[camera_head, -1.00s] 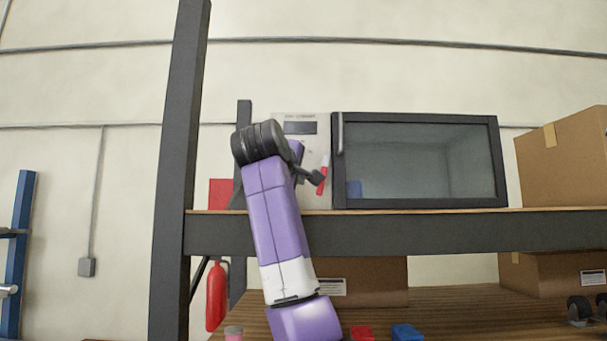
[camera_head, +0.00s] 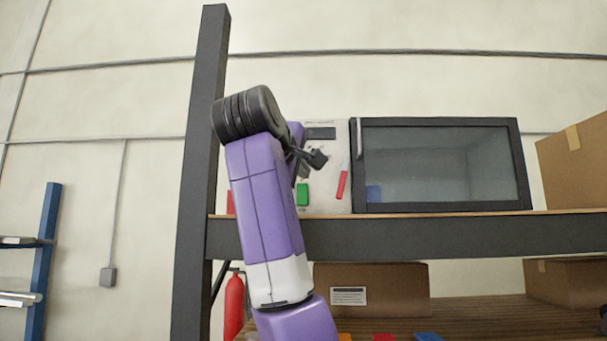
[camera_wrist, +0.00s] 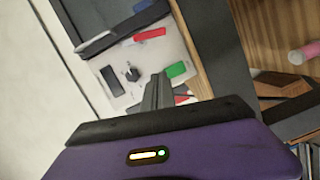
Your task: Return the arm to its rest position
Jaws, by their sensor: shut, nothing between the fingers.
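My purple arm rises in the head view and bends over at a black wrist joint. My gripper (camera_head: 318,158) shows as a small dark shape in front of the pale control panel (camera_head: 327,196). In the wrist view my gripper (camera_wrist: 158,83) is shut with nothing in it, apart from the panel's controls as far as I can tell. The panel carries a dark display (camera_head: 321,133), a green button (camera_head: 302,194) and a red-handled lever (camera_head: 342,185). The wrist view also shows a dark knob (camera_wrist: 131,74). A red part (camera_wrist: 181,98) is partly hidden behind my fingers.
The panel belongs to an oven-like unit with a dark glass door (camera_head: 445,167), closed, on a shelf (camera_head: 420,238). A dark post (camera_head: 195,230) stands left of my arm. Cardboard boxes (camera_head: 400,290) sit below and at right. A red extinguisher (camera_head: 234,305) hangs behind.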

